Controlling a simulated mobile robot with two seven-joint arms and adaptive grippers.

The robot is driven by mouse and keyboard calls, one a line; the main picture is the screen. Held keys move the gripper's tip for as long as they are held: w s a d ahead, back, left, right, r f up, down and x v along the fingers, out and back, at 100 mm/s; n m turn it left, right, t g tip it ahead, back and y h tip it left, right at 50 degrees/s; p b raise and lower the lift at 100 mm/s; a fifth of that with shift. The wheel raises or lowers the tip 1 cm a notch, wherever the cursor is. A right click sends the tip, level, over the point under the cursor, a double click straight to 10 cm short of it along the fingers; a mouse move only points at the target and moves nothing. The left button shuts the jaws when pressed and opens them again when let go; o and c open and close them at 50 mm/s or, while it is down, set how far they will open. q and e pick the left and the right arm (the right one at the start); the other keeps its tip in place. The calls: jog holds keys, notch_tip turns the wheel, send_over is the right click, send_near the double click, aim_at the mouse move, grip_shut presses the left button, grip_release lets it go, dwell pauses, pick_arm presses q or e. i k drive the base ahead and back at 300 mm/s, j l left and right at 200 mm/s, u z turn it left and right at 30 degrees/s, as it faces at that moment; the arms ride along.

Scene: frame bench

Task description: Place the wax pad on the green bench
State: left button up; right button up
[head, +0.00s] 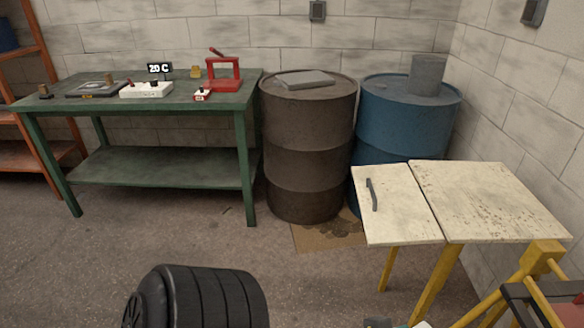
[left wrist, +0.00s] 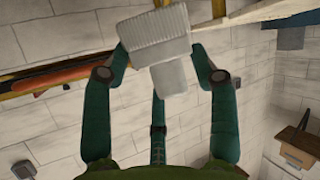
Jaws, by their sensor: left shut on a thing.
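The green bench (head: 160,168) stands at the back left against the block wall, with a lower shelf. Its top carries several items. My left gripper (left wrist: 173,70) shows only in the left wrist view; its teal fingers are shut on a pale grey-white ribbed piece (left wrist: 155,35) with a narrower block on it. This piece may be the wax pad, but I cannot be sure. It is held clear of the bench. My right gripper is not in view.
On the bench are a red press (head: 223,75), a white box (head: 147,89), a dark plate (head: 97,88) and a 20 C sign (head: 160,68). A brown drum (head: 307,145) and blue drum (head: 405,120) stand beside it. A pale-topped table (head: 490,200) is at right. A black ribbed cylinder (head: 215,297) is in front.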

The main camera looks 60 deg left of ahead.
aim_at(178, 94)
jog(key=j+u, duration=0.25)
jog(key=u, duration=0.15)
jog(key=i+j+u, duration=0.1)
jog(key=u, duration=0.3)
jog(key=i+j+u, duration=0.1)
jog(key=j+u, duration=0.25)
jog(key=i+j+u, duration=0.1)
jog(key=u, duration=0.3)
jog(key=i+j+u, duration=0.2)
jog(key=i+j, duration=0.2)
jog(key=i+j+u, duration=0.2)
jog(key=i, duration=0.3)
jog(key=i+j+u, duration=0.15)
jog(key=i+j, duration=0.2)
jog(key=i, duration=0.1)
